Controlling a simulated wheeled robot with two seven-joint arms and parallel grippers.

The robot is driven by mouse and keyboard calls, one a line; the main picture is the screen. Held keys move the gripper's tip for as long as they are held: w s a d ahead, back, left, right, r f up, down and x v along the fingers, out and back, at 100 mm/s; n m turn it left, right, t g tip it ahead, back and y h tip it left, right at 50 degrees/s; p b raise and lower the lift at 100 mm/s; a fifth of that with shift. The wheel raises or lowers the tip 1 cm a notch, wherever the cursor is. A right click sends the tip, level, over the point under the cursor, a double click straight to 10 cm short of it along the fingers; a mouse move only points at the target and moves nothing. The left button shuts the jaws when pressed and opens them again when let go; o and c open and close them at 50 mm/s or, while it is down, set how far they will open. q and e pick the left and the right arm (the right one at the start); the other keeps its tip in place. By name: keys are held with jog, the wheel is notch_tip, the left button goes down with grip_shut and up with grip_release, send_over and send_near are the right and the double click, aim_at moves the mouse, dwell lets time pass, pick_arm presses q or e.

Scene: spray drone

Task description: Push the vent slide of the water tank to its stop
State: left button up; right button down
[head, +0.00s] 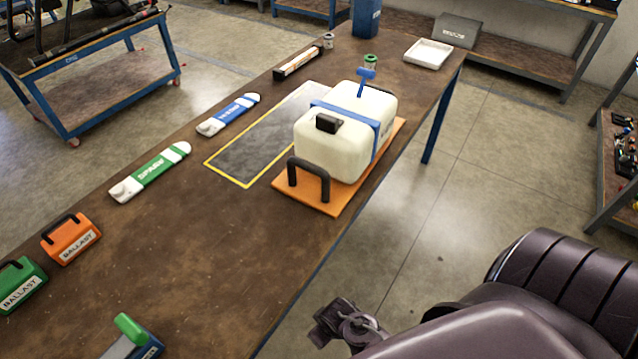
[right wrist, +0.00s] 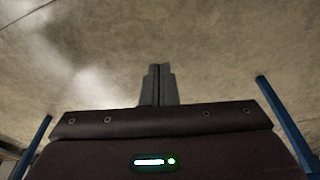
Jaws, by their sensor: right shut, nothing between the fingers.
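The white water tank (head: 335,152) stands on an orange base plate (head: 334,200) with a black handle (head: 308,177) at its near end. A blue strap (head: 378,144) runs over the tank. A small black block (head: 327,123) sits on the tank's near top edge, and a blue T-shaped piece (head: 366,82) rises from its top; I cannot tell which is the vent slide. My right gripper (head: 324,320) is beside the table's front edge, well short of the tank. In the right wrist view its fingers (right wrist: 158,84) are shut and empty. My left gripper is out of view.
A yellow-outlined dark mat (head: 262,140) lies left of the tank. Green (head: 150,172) and blue (head: 228,115) labelled packs and an orange ballast block (head: 70,238) lie along the left. A white tray (head: 427,54) is at the far end.

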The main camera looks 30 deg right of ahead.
jog(key=w+r+n+t+p, duration=0.15)
jog(key=w+r, duration=0.25)
jog(key=r, duration=0.9)
jog(key=w+r+t+p, duration=0.2)
jog(key=w+r, duration=0.2)
jog(key=r, duration=0.9)
jog(key=n+t+h, duration=0.7)
jog(key=n+t, duration=0.3)
jog(key=t, duration=0.1)
send_near(320, 123)
jog(key=s+a, duration=0.5)
jog(key=p+x, duration=0.3)
jog(key=x, duration=0.6)
jog(key=shift+r, duration=0.1)
jog(key=d, duration=0.1)
jog(key=w+d+p, duration=0.1)
jog(key=d, duration=0.1)
jog(key=shift+w, duration=0.3)
jog(key=shift+w+d, duration=0.1)
jog(key=shift+d, duration=0.35)
